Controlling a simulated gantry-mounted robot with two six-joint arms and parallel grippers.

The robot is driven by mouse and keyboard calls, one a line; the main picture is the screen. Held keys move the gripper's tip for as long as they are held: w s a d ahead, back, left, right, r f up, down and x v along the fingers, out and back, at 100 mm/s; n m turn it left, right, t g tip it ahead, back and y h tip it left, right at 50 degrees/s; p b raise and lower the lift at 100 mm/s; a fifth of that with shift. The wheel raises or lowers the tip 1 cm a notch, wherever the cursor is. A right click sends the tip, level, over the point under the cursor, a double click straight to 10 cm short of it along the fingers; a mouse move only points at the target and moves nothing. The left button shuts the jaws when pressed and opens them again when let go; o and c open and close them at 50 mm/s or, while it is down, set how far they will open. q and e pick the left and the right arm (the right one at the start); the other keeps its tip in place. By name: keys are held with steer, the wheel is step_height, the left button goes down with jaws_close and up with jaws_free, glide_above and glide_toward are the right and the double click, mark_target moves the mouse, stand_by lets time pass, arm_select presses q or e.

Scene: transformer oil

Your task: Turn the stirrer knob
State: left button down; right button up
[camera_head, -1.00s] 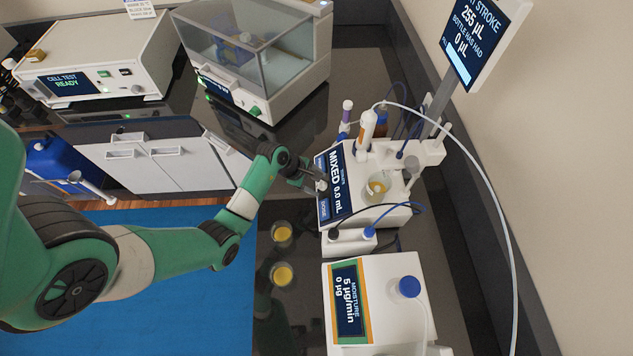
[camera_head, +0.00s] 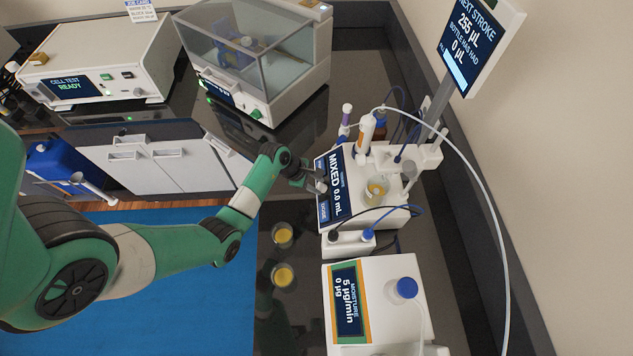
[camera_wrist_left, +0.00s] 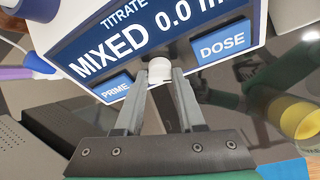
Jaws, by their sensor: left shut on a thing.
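The white stirrer knob (camera_wrist_left: 160,70) sticks out from the front of the titrator, between the blue PRIME and DOSE panels in the left wrist view. The titrator's screen (camera_head: 336,180) reads MIXED 0.0 mL. My left gripper (camera_head: 316,185) is at this front face in the head view. In the left wrist view its two grey fingers (camera_wrist_left: 160,78) are shut on the knob, one on each side. The knob is mostly hidden by the gripper in the head view. A beaker of yellow oil (camera_head: 376,188) stands on the titrator. My right gripper is not in view.
Two cups of yellow oil (camera_head: 283,235) stand on the dark bench in front of the titrator. The moisture meter (camera_head: 375,300) is nearer. A glass-sided balance (camera_head: 255,60) and the cell tester (camera_head: 98,70) stand at the back left. A tube loops at the right.

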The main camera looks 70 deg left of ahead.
arm_select(q)
steer(key=n+p, duration=0.2)
steer(key=n, duration=0.1)
steer(key=shift+a+r+h+p, duration=0.15)
steer(key=shift+r+h+p, duration=0.15)
steer(key=shift+h+p, duration=0.1)
steer(key=shift+f+n+g+h+p, duration=0.1)
steer(key=shift+n+g+h+p, duration=0.25)
steer(key=shift+n, duration=0.45)
steer(key=n, duration=0.2)
steer(key=shift+w+a+f+n+h, duration=0.1)
steer(key=shift+a+n+h, duration=0.05)
steer(key=shift+n+h, duration=0.2)
steer(key=shift+a+f+n+h, duration=0.1)
steer(key=shift+n+h, duration=0.2)
steer(key=shift+n, duration=0.85)
steer(key=n+h, duration=0.1)
steer(key=n, duration=0.2)
steer(key=shift+a+f, duration=0.1)
steer(key=shift+a, duration=0.05)
steer(key=n+t+b, duration=0.1)
steer(key=n, duration=0.3)
steer(key=shift+a+f+n+h+b, duration=0.1)
steer(key=shift+n+h+b, duration=0.2)
steer(key=shift+h, duration=0.1)
steer(key=shift+s+n+t+h+b, duration=0.2)
steer(key=shift+n+t+h+b, duration=0.15)
steer(key=shift+n, duration=1.45)
